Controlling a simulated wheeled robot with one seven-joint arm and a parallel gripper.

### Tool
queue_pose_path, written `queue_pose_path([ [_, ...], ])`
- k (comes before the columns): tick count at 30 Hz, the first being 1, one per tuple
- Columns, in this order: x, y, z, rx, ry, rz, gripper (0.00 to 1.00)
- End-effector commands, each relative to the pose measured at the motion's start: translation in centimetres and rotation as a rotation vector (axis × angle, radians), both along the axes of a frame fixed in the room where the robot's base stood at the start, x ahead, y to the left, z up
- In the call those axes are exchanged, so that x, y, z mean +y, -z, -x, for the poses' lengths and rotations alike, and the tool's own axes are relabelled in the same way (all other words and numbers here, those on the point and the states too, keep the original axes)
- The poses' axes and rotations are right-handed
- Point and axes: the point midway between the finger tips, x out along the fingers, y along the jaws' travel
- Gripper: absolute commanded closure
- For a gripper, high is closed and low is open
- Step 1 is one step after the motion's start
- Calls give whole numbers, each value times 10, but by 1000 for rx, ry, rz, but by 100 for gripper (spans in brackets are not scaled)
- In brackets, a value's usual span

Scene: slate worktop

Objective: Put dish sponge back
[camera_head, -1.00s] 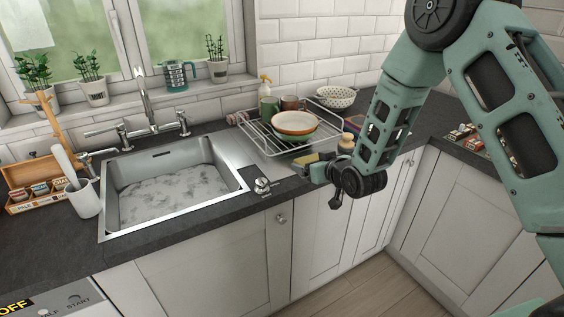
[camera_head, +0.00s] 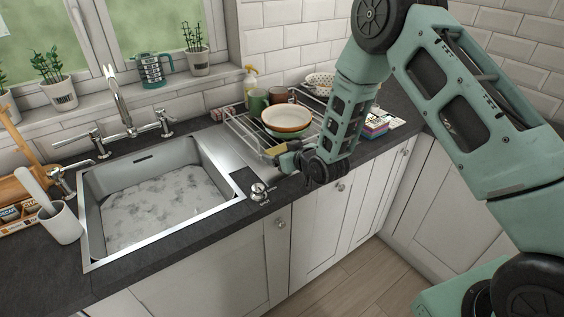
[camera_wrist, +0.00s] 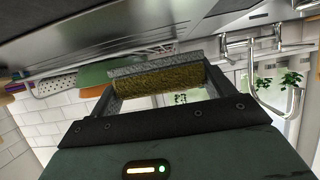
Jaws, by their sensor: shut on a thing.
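The dish sponge (camera_wrist: 158,80), yellow with a grey layer, is held between the two fingers of my gripper (camera_wrist: 160,88) in the wrist view. In the head view my gripper (camera_head: 282,152) is at the front edge of the dish rack, and the sponge (camera_head: 274,149) shows as a small yellowish piece at its tip. My gripper is shut on the sponge, above the counter to the right of the sink (camera_head: 160,190). Its exact height over the counter is hard to tell.
The wire dish rack (camera_head: 243,128) holds a bowl (camera_head: 287,118) and mugs just behind my gripper. A soap bottle (camera_head: 250,82) stands behind it. The faucet (camera_head: 122,105) rises behind the sink. A white cup (camera_head: 60,222) stands left of the sink. A small knob (camera_head: 260,192) sits near the sink's right corner.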

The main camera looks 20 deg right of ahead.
Motion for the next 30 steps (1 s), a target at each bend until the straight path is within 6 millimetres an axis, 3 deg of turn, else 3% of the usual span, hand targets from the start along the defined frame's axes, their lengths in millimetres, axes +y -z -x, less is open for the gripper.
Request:
queue_pose_path([
  [9,0,37,0,2,0,1,40],
  [23,0,45,0,0,0,1,40],
  [24,0,44,0,0,0,1,13],
  [25,0,44,0,0,0,1,5],
  [26,0,44,0,0,0,1,0],
  [30,0,44,0,0,0,1,0],
])
